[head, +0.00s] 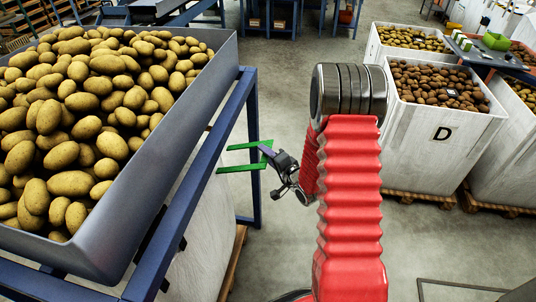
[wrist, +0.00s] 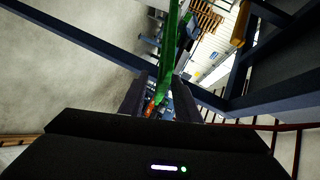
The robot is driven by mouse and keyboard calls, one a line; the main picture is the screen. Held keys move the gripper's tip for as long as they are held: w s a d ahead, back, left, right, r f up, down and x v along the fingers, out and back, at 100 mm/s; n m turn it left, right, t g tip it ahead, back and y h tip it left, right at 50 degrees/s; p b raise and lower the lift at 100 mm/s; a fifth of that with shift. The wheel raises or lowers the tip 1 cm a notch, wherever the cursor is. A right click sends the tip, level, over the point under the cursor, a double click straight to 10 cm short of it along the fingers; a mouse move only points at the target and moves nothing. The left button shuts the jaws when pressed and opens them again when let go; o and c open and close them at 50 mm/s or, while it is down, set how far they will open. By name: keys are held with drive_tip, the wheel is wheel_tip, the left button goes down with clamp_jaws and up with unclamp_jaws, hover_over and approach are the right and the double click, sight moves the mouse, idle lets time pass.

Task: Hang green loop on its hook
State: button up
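The green loop (head: 240,168) is a flat, angular green band in the head view, with two arms pointing left toward the blue frame. My gripper (head: 267,151) is at its right end and appears shut on it. In the wrist view the green loop (wrist: 172,40) runs from between the dark fingers of my gripper (wrist: 160,92) up to the top edge. A small orange part (wrist: 150,107) shows low between the fingers. I cannot make out the hook in either view.
A blue frame (head: 239,110) carries a grey hopper (head: 150,190) full of potatoes at left.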

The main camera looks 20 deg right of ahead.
drive_tip(key=shift+c, duration=0.3)
clamp_jaws()
idle(0.3)
